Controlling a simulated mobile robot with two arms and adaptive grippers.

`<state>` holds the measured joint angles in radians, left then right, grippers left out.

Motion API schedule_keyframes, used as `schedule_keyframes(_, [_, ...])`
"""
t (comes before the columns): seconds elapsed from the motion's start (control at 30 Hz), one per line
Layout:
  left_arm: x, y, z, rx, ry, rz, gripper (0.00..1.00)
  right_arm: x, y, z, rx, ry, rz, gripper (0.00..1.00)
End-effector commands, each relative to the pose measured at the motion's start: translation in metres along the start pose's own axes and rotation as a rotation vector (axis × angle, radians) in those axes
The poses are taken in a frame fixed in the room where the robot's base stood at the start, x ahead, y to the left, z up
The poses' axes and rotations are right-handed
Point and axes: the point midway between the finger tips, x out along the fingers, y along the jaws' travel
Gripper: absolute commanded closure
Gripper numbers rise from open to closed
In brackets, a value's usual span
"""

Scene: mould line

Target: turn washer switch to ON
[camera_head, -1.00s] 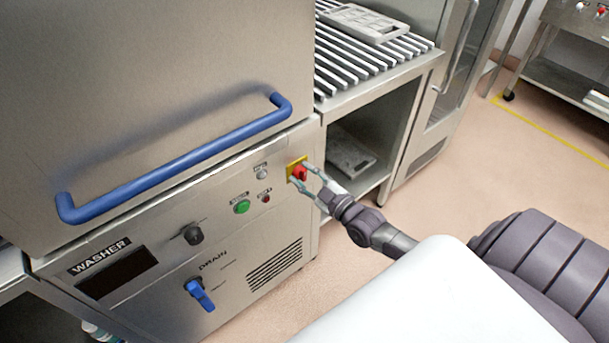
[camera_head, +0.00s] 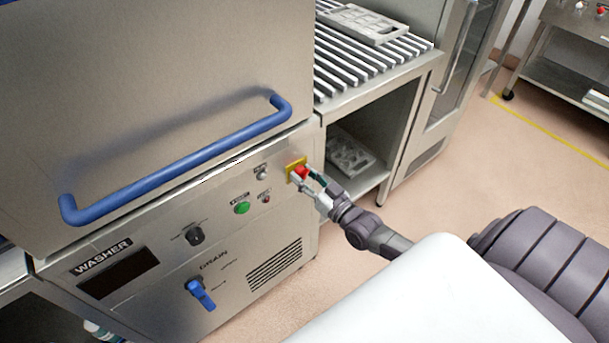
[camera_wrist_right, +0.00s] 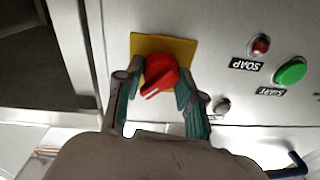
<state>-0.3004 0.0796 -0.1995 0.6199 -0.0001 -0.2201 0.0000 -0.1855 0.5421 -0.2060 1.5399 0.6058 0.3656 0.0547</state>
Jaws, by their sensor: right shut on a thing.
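The washer switch is a red rotary knob (camera_head: 300,172) on a yellow plate (camera_head: 291,164) at the right end of the washer's (camera_head: 210,210) front panel. In the right wrist view the red knob (camera_wrist_right: 162,72) shows a pale pointer line, angled toward the picture's lower left, and the yellow plate (camera_wrist_right: 185,43) lies behind it. My right gripper (camera_head: 309,182) is shut on the knob, one finger on each side of it in the right wrist view (camera_wrist_right: 158,90). The fingers hide parts of the knob and plate. My left gripper is not in view.
A green START button (camera_head: 242,207), small red SOAP button (camera_head: 265,198) and blue drain lever (camera_head: 201,294) are on the same panel. A blue handle bar (camera_head: 180,168) sticks out above. A slatted table (camera_head: 375,70) with a mould tray (camera_head: 362,23) stands at right.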

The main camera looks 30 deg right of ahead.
Motion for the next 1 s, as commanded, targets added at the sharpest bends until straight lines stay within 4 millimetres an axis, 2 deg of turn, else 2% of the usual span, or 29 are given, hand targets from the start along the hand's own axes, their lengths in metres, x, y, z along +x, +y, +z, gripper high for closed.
schedule_keyframes(0.6, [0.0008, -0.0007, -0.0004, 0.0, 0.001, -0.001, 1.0, -0.0001, 0.0008, 0.0015, 0.567, 0.034, 0.024, 0.97])
schedule_keyframes(1.0, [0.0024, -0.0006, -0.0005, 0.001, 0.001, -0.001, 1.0, -0.0003, 0.0009, 0.002, 0.791, 0.047, 0.033, 0.97])
